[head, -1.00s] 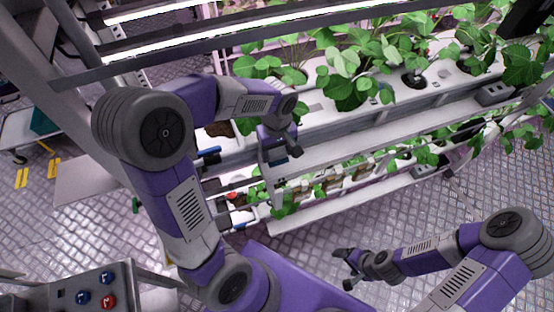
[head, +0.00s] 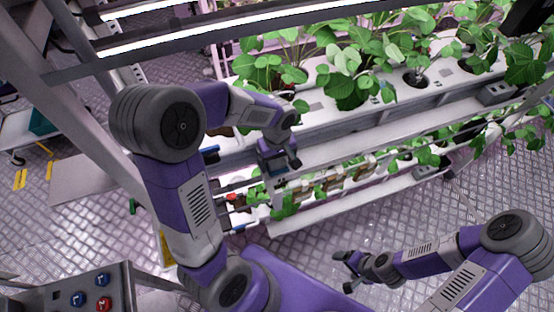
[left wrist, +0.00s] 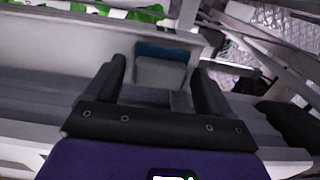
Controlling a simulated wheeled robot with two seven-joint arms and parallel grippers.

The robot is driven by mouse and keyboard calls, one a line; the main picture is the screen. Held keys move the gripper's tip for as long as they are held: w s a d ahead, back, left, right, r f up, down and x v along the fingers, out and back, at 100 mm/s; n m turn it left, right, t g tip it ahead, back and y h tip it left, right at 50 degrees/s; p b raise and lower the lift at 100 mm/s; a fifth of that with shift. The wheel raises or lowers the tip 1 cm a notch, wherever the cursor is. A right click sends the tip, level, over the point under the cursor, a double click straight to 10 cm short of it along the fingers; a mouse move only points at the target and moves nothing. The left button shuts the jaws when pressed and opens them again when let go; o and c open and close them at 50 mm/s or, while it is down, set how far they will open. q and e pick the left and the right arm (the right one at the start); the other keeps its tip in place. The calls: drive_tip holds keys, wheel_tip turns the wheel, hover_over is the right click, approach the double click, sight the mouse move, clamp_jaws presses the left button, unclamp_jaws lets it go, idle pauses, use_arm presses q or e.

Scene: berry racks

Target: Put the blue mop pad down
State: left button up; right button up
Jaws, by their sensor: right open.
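My left gripper (head: 280,167) is over the near edge of the plant rack, beside its lower ledge. The blue mop pad (left wrist: 165,52) shows in the left wrist view as a small block with a blue-teal top and a grey lower part. In the head view the pad is mostly hidden by the gripper. My right gripper (head: 342,268) is open and empty, low over the metal floor, away from the rack.
The rack's white upper planter (head: 440,85) holds several leafy plants. A lower ledge (head: 350,207) carries more plants and small fittings. A control box with blue and red buttons (head: 90,290) stands at the bottom left.

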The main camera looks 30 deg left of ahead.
sight(277, 162)
use_arm(q)
drive_tip(key=shift+o, duration=0.4)
drive_tip(key=shift+r, duration=0.1)
drive_tip(key=shift+r, duration=0.2)
wheel_tip(277, 162, up, 12)
drive_tip(key=p, duration=0.3)
drive_tip(key=shift+f, duration=0.1)
